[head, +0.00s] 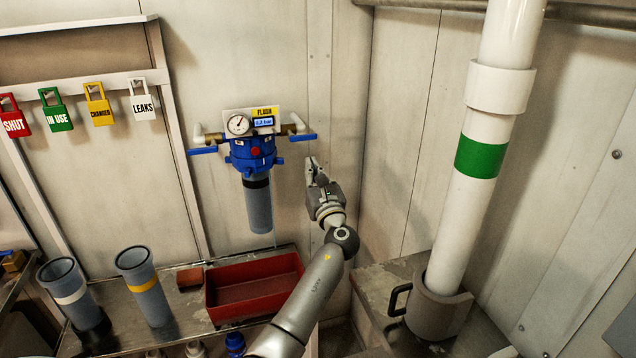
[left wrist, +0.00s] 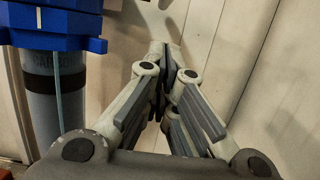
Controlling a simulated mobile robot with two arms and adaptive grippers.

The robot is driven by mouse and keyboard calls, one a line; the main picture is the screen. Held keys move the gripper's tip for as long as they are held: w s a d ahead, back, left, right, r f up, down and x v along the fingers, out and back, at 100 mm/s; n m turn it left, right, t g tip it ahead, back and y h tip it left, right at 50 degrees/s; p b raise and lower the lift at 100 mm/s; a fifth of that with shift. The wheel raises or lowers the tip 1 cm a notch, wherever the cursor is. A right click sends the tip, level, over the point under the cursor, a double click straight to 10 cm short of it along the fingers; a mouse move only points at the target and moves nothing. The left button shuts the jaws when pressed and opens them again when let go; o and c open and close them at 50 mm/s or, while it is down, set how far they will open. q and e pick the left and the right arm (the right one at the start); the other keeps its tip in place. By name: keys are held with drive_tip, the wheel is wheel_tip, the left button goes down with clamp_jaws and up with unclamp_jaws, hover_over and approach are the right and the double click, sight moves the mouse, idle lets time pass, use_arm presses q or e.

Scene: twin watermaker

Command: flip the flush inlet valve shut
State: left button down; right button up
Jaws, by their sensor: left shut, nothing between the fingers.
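The flush filter unit (head: 254,152) hangs on the back wall, with a blue head and a grey canister (head: 258,208) below. A blue lever (head: 202,151) sticks out to its left and another blue lever (head: 303,137) to its right. I cannot read which one is the inlet. Both look about horizontal. My left gripper (head: 313,164) is shut and empty, just below and right of the right lever, apparently apart from it. In the left wrist view its fingers (left wrist: 166,60) meet beside the blue head (left wrist: 55,28); no lever is clear there.
A gauge (head: 238,125) and small display (head: 263,122) sit above the filter. A red tray (head: 250,308) and grey cylinders (head: 145,286) stand on the bench below. Coloured tags (head: 99,106) hang at left. A thick white pipe (head: 463,215) rises at right. Wall beside the gripper is bare.

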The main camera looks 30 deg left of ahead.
sight(302, 136)
use_arm(q)
wheel_tip(302, 136, up, 4)
drive_tip(key=shift+w+a+r+p, duration=0.1)
drive_tip(key=shift+p, duration=0.85)
drive_tip(key=shift+w+n+b, duration=0.1)
drive_tip(key=shift+n+b, duration=0.3)
